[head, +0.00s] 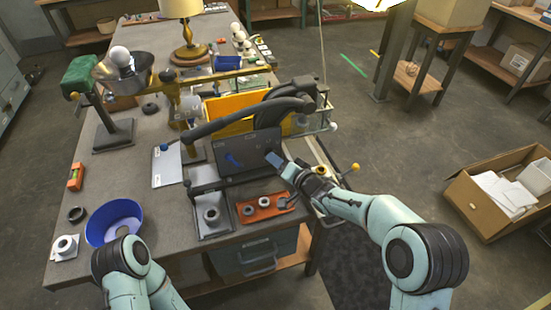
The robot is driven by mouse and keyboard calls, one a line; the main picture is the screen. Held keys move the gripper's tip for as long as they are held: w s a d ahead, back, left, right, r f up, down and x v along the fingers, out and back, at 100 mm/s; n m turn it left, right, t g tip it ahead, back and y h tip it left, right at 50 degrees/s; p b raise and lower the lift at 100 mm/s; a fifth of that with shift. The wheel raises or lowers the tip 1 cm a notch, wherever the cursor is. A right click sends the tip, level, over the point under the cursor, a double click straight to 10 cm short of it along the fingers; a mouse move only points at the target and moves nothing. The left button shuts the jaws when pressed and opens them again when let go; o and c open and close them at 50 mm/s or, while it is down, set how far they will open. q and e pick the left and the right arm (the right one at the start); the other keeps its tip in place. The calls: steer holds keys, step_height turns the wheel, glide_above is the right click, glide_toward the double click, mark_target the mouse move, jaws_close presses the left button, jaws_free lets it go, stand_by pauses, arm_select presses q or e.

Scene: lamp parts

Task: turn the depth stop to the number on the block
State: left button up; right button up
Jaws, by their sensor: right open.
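I cannot tell for sure which part is the depth stop, and no number on a block can be read at this size. My right gripper (276,160) is open at the panel's right-hand side, with its fingertips close to the panel's face; whether they touch it I cannot tell. A thick dark curved arm (235,121) passes above the panel. My left arm shows at the bottom left, but its gripper is out of view.
In front of the panel are a grey stand (212,224) and an orange tray (247,212) with round parts. A blue bowl (115,216) and an orange level (76,177) lie at left. A yellow bin (228,108) stands behind. A knobbed rod (349,172) is near my right wrist.

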steer(key=shift+x, duration=1.05)
jaws_close()
